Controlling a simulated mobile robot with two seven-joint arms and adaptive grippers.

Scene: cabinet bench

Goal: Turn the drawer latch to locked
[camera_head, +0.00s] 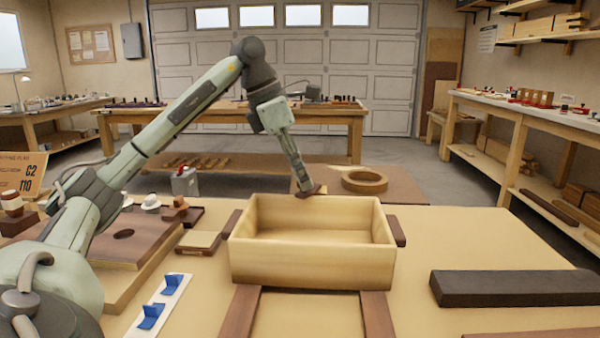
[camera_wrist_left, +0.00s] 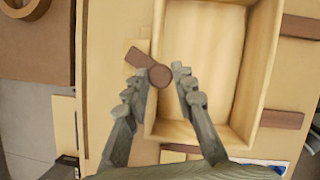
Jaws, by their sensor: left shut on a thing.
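The drawer (camera_head: 312,265) is an open, empty light-wood box on the bench, between dark wooden rails. The latch (camera_head: 315,190) is a small dark-brown piece at the drawer's far edge. In the left wrist view the latch (camera_wrist_left: 137,59) has a round knob and a short arm pointing to the upper left, away from the drawer's inside. My left gripper (camera_head: 304,187) reaches down over the far edge and is shut on the latch. In the left wrist view the left gripper (camera_wrist_left: 160,76) has a finger on either side of the knob. My right gripper is not in view.
A round wooden ring (camera_head: 364,181) lies beyond the drawer. A dark bar (camera_head: 515,288) lies at the right. Blue brackets (camera_head: 150,317) on a white strip lie at the left. The bench top right of the drawer is mostly clear.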

